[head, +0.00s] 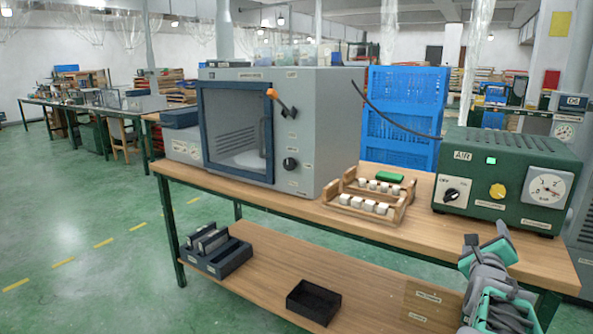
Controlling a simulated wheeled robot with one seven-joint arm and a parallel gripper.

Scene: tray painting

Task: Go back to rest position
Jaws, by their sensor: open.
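My gripper (487,237) is at the lower right, at the end of my grey and teal arm, in front of the workbench's right part. Its fingers look apart, with nothing seen between them. The wooden tray (333,190) holds several small white blocks in two rows and stands on the bench, well to the left of my gripper. A green item (389,177) lies at the tray's back.
A green AIR box (480,165) with knobs and a gauge stands on the workbench (240,197) behind my gripper. The lower shelf (262,277) bears a black bin (313,302) and a dark rack (222,262). Blue crates (400,105) stand behind. The floor at left is clear.

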